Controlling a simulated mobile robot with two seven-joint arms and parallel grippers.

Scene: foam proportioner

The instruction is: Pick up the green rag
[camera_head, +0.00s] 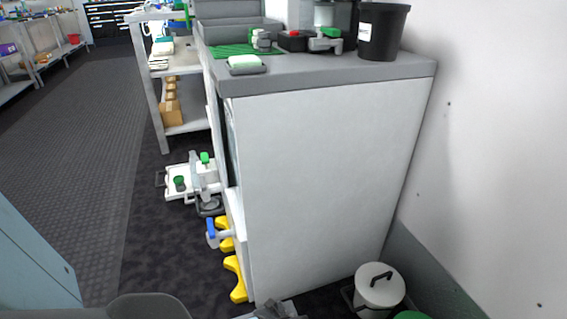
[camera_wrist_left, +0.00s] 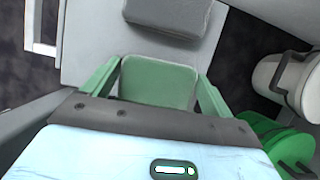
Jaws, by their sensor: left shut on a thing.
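In the left wrist view, my left gripper (camera_wrist_left: 157,88) has two green fingers spread to either side of a flat, pale green piece with rounded corners. This piece appears to be the green rag (camera_wrist_left: 158,82), and the fingers are shut on it. Its lower edge is hidden by the dark grey bar of the gripper. Beyond it lie a pale flat surface (camera_wrist_left: 90,40) and a grey block (camera_wrist_left: 168,14). In the head view I cannot make out the rag or the left gripper clearly. My right gripper is not in view.
A white cabinet (camera_head: 320,170) stands beside the wall, with a black bucket (camera_head: 382,32) and a green mat (camera_head: 232,49) on top. A white lidded bucket (camera_head: 380,290) stands on the floor; it also shows in the wrist view (camera_wrist_left: 290,82). The dark floor at left is clear.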

